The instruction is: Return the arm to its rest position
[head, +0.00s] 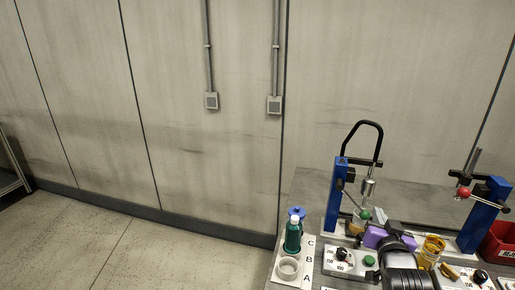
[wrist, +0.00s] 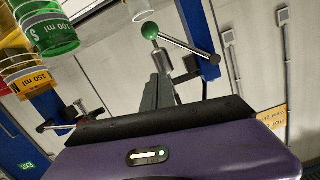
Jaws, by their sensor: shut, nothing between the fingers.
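My gripper (wrist: 158,82) shows in the wrist view as dark grey fingers rising from the purple gripper body (wrist: 185,150). The fingers are shut with nothing between them. In the head view the purple body (head: 377,237) is over the bench, at the end of my black arm, between the two blue-posted pump stations. A green lever ball (wrist: 150,30) shows just beyond the fingertips in the wrist view. The same green ball (head: 365,215) is by the left station in the head view. Whether the fingers touch anything there I cannot tell.
The left blue post (head: 337,195) carries a black looped hose; the right one (head: 484,215) has a red-ball lever. A green bottle (head: 293,236) and a white ring (head: 288,267) stand on the lettered strip. A yellow measuring cup (head: 431,252) and red bin (head: 500,243) are right. Floor left is clear.

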